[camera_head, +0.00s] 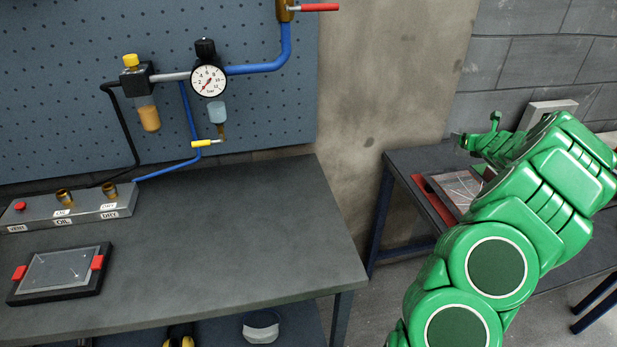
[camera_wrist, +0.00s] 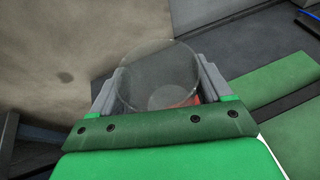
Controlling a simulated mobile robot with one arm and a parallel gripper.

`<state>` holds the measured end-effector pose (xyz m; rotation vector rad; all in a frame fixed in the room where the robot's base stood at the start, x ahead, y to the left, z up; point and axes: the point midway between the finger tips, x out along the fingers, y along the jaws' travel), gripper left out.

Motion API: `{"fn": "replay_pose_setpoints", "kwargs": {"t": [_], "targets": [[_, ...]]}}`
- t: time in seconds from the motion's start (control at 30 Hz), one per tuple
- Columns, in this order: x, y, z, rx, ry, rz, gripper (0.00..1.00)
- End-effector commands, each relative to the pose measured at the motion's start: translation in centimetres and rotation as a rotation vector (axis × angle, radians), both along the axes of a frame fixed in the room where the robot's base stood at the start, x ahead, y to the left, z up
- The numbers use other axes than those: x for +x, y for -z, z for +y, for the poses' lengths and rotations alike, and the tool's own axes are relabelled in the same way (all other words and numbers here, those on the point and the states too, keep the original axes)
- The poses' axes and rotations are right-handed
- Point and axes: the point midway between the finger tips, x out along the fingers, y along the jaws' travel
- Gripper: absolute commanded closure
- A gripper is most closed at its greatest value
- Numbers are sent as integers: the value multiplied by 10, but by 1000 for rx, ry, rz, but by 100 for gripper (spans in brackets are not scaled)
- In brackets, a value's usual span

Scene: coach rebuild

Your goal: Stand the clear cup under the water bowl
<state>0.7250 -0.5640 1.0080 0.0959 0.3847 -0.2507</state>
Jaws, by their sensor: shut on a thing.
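The clear cup (camera_wrist: 158,68) is between the two grey fingers of my gripper (camera_wrist: 160,88) in the wrist view, and the gripper is shut on it. I look down into its open mouth. In the head view my green arm reaches to the right and mostly hides my gripper; I cannot make out the cup there. A pale blue bowl (camera_head: 217,112), which looks like the water bowl, hangs under the round gauge (camera_head: 208,80) on the pegboard, far left of my arm. A brass drain with a yellow lever (camera_head: 208,143) is below it.
An amber bowl (camera_head: 149,116) hangs further left. The grey bench (camera_head: 230,225) below is clear in its middle and right. A labelled metal block (camera_head: 70,207) and a framed plate (camera_head: 58,271) with red clips lie at its left. My arm is over a second bench (camera_head: 415,160).

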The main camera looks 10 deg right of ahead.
Motion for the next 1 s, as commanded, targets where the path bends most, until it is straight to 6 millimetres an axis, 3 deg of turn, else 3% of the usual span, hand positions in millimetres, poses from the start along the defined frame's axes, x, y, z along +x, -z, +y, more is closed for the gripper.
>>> {"fn": "replay_pose_setpoints", "kwargs": {"t": [0.2,0.5,0.77,1.0], "targets": [[36,0,86,3,-157,-1,56],[68,1,205,3,-371,-1,57],[78,-1,310,0,-560,0,57],[72,0,410,3,-741,-1,57]]}}
